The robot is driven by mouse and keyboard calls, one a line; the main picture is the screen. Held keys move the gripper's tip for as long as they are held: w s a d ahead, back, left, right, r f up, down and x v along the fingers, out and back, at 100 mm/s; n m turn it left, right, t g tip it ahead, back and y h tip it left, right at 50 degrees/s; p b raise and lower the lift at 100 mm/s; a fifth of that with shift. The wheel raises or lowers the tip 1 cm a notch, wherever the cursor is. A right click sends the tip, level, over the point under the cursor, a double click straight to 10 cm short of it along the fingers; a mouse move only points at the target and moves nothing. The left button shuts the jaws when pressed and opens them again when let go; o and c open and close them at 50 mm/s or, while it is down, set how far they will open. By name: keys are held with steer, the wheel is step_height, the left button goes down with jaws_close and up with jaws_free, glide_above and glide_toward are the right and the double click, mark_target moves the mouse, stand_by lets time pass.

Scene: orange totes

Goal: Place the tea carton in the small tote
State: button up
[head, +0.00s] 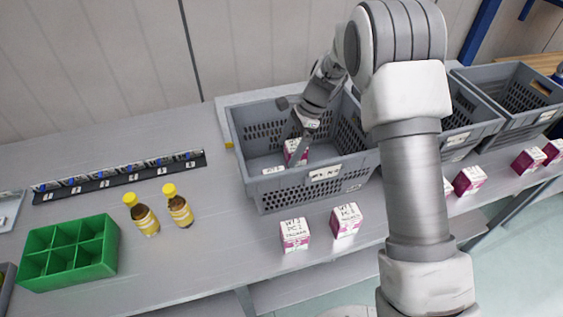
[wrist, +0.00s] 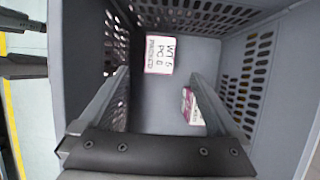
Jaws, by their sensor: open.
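My gripper (head: 298,137) reaches down into the nearest grey tote (head: 318,190) on the table. In the wrist view, its two fingers (wrist: 160,76) are spread apart with nothing held between them. A white and magenta carton (wrist: 167,54) lies on the tote floor beyond the fingertips. A second carton (wrist: 192,107) is beside the right finger; I cannot tell whether they touch. In the head view, one magenta carton (head: 296,152) shows by my gripper, partly hidden by it. Which carton is the tea carton, and which tote is the small one, I cannot tell.
Two similar cartons (head: 294,234) (head: 346,220) stand in front of the tote. More grey totes (head: 510,95) and cartons (head: 468,180) are to the right. Two yellow-capped bottles (head: 178,206) (head: 142,215), a green divided crate (head: 68,278) and a black rail (head: 120,178) are left.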

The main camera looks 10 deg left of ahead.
steer(key=s+d+r+n+t, duration=0.1)
steer(key=s+d+r+n, duration=0.1)
steer(key=s+d+r, duration=0.35)
steer(key=s+d+r+n+t+h, duration=0.1)
steer(key=s+d+r+n, duration=0.15)
steer(key=r, duration=0.55)
steer(key=s+d+r+n+t, duration=0.2)
steer(key=s+d+r, duration=0.15)
steer(key=r, duration=0.35)
steer(key=s+d+r+n+t+h, duration=0.1)
steer(key=s+d+n, duration=0.2)
steer(key=s, duration=0.5)
steer(key=s+d+r+n+t+h, duration=0.1)
steer(key=s+d+n+t+h, duration=0.1)
steer(key=s+d, duration=0.4)
steer(key=shift+s+d+r+n+t, duration=0.35)
steer(key=shift+s+n, duration=0.3)
steer(key=shift+s, duration=0.3)
